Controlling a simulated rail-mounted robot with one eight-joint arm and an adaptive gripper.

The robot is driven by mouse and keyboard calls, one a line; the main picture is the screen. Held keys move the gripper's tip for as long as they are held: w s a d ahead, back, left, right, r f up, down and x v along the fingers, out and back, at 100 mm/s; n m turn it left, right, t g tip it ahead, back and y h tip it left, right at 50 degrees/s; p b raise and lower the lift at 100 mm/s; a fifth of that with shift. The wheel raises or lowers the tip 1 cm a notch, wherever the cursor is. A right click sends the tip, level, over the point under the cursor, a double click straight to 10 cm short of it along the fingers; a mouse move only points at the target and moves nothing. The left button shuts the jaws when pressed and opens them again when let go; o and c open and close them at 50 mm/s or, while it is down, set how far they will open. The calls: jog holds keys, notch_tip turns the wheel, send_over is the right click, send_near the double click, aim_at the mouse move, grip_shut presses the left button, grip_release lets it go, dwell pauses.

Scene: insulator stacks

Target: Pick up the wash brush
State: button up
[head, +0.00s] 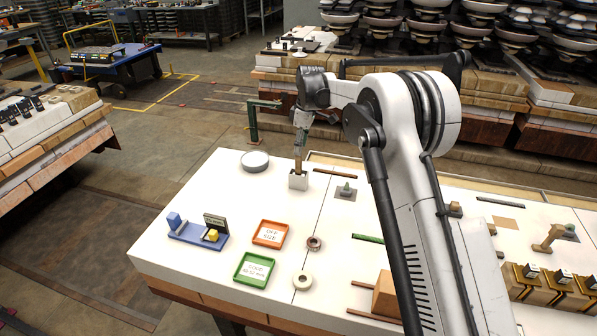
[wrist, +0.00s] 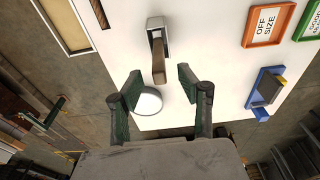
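The wash brush, with a brown handle (head: 298,163), stands upright in a small pale square holder (head: 298,181) on the white table. In the wrist view the brush handle (wrist: 158,66) rises out of the holder (wrist: 156,27), toward the camera. My gripper (head: 302,122) is above the handle in the head view. In the wrist view my gripper (wrist: 159,80) is open, with one green-padded finger on each side of the handle's upper end. Nothing is held, and I cannot tell how far the fingertips are above the handle. The brush head is hidden in the holder.
An orange tray (head: 270,234), a green tray (head: 254,269) and a blue stand (head: 197,232) are nearer. White tabletop around the holder is mostly clear.

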aim_at(298, 159)
jog(key=shift+w+a+f, duration=0.1)
jog(key=shift+a+f, duration=0.1)
jog(key=shift+f, duration=1.4)
jog(key=shift+w+a+f, duration=0.1)
jog(key=shift+a+f, duration=0.1)
jog(key=shift+f, duration=1.35)
jog(key=shift+c, duration=0.4)
grip_shut()
